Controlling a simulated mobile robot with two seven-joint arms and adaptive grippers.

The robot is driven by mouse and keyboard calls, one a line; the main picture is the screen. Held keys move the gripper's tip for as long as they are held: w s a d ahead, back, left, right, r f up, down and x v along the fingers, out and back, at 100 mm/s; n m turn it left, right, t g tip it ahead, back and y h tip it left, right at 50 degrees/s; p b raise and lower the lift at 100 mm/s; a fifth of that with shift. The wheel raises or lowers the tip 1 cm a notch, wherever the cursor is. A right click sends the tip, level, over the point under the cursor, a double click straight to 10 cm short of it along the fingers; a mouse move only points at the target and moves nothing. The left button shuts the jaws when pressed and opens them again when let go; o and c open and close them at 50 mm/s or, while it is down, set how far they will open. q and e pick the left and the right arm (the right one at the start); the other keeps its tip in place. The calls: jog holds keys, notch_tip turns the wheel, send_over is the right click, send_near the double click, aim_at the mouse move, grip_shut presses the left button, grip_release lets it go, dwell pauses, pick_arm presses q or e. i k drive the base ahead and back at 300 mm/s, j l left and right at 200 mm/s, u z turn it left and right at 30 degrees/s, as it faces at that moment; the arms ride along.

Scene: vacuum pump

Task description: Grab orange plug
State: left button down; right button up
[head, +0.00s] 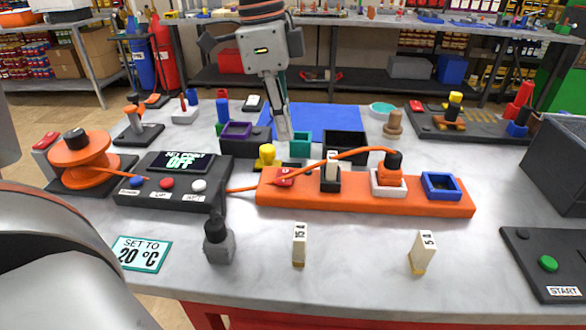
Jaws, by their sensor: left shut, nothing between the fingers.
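The orange plug (389,174) with a black top stands upright in a white-rimmed square socket (376,190) on the orange strip (320,200). An orange cable arcs from near its top leftward over the strip. My left gripper (283,132) hangs at the upper middle, pointing down. Its fingers are together and empty, above the bins behind the strip, to the left of and beyond the plug. My right gripper does not show.
An orange cable reel (80,163) and a black console (170,190) reading "OFF" stand on the left. A dark switch (332,178) and an empty blue socket (441,188) flank the plug. White labelled blocks (299,245) stand in front. Small bins (345,143) stand behind.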

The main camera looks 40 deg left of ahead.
aim_at(389, 173)
jog(key=k, duration=1.5)
